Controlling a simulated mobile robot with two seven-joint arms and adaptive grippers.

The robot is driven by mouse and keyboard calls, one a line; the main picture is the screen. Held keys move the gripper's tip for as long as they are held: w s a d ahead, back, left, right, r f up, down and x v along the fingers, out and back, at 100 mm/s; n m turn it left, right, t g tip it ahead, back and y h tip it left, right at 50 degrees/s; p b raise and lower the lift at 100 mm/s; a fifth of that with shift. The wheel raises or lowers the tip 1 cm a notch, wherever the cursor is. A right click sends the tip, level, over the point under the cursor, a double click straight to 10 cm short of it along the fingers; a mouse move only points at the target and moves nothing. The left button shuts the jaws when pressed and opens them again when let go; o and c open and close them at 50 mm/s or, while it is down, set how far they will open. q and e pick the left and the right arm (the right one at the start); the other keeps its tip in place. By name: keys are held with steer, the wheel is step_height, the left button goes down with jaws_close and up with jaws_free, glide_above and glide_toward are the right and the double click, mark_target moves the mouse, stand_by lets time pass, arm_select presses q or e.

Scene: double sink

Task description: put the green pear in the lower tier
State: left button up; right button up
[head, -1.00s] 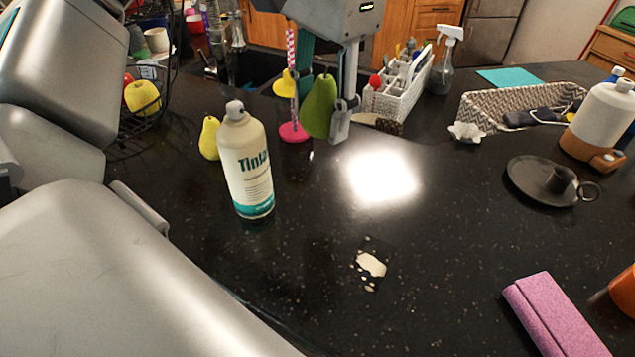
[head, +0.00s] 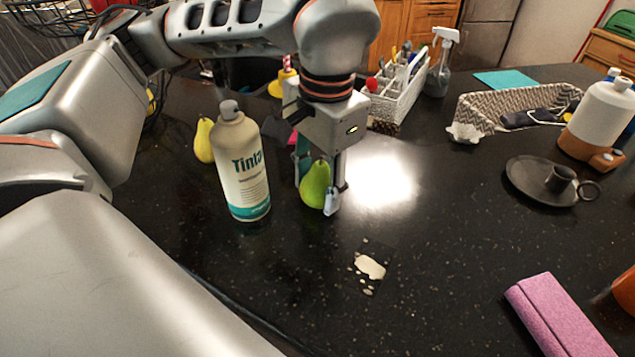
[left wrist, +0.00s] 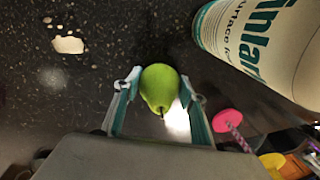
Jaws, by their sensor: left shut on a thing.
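My left gripper (head: 319,188) is shut on the green pear (head: 315,182), beside the spray can. In the left wrist view, the green pear (left wrist: 160,84) sits between the two fingers of the left gripper (left wrist: 158,88). The pear is low over the black counter; I cannot tell whether it touches it. The black wire tiered basket (head: 45,17) shows a little at the top left. Its lower tier is mostly hidden behind my left arm, with a bit of wire and something yellow showing past the arm. My right gripper is not in view.
A white and teal spray can (head: 243,165) stands left of the held pear, with a yellow pear (head: 203,141) behind it. A white caddy (head: 405,92) stands behind right. A dark candle holder (head: 540,182) and pink case (head: 556,314) are at right.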

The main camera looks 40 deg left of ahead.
arm_select(q)
steer(key=o, duration=1.2)
